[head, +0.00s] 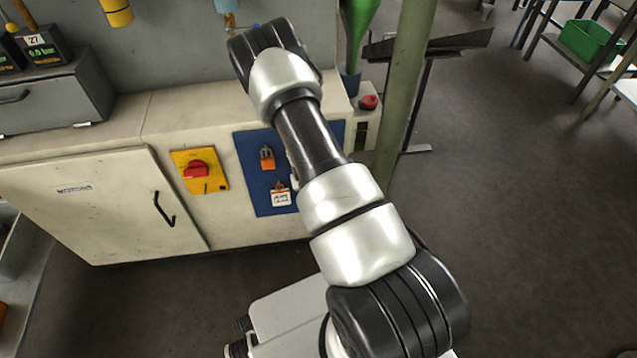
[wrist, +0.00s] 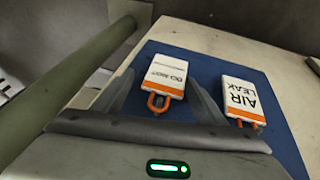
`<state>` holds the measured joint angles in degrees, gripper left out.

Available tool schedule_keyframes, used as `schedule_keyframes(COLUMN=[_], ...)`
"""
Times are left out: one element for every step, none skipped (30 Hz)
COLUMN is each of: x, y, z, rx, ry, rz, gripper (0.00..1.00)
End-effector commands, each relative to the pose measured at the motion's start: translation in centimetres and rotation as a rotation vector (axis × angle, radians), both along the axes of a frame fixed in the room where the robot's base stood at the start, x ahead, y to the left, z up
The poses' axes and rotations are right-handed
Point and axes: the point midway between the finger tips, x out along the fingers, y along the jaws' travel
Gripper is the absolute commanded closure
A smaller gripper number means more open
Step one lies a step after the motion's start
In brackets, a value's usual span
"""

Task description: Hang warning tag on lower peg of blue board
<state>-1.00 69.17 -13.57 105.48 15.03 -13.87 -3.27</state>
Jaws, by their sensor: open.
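The blue board (head: 245,171) is fixed to the front of the pale cabinet, its right part hidden behind my arm. In the wrist view, a white tag with an orange end and loop, reading "DO NOT" (wrist: 165,70), is at the blue board (wrist: 208,66). My gripper (wrist: 163,86) is open, with one finger on each side of this tag; contact cannot be told. A second tag, reading "AIR LEAK" (wrist: 242,98), is to its right and shows low on the board in the head view (head: 281,198). An orange padlock (head: 267,158) hangs above it. The lower peg cannot be made out.
A yellow plate with a red rotary switch (head: 197,170) is left of the board. A green post (head: 405,85) stands close at the right and crosses the wrist view's left side (wrist: 70,90). A red button (head: 369,102) is near the cabinet's right end. Open floor lies right.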

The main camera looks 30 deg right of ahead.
Motion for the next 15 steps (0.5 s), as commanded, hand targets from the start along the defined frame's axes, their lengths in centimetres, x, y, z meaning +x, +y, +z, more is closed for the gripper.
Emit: schedule_keyframes(x=[0.7,0.6,0.4,0.2,-0.1,-0.4,-0.7,-1.0,-1.4,-1.7,-2.0,-2.4,-2.6,-2.9,-3.2], y=[0.3,0.4,0.6,0.7,0.9,1.2,1.4,1.6,1.9,2.1,2.3,2.6,2.8,3.0,3.3], z=[1.2,1.6,2.3,2.8,3.4,4.3,4.9,5.6,6.5,7.1,7.8,8.7,9.3,10.0,10.8], rx=[0.0,-0.001,-0.002,-0.001,-0.001,-0.002,-0.002,-0.001,-0.001,-0.001,-0.001,-0.001,-0.001,-0.001,-0.001], ry=[-0.019,-0.02,-0.02,-0.019,-0.018,-0.015,-0.014,-0.012,-0.01,-0.01,-0.008,-0.008,-0.006,-0.006,-0.005], rz=[0.005,0.005,0.006,0.005,0.005,0.005,0.005,0.005,0.004,0.005,0.004,0.003,0.004,0.004,0.003], gripper=[0.32,0.32,0.32,0.32,0.32,0.32,0.32,0.32,0.32,0.32,0.32,0.32,0.32,0.32,0.32])
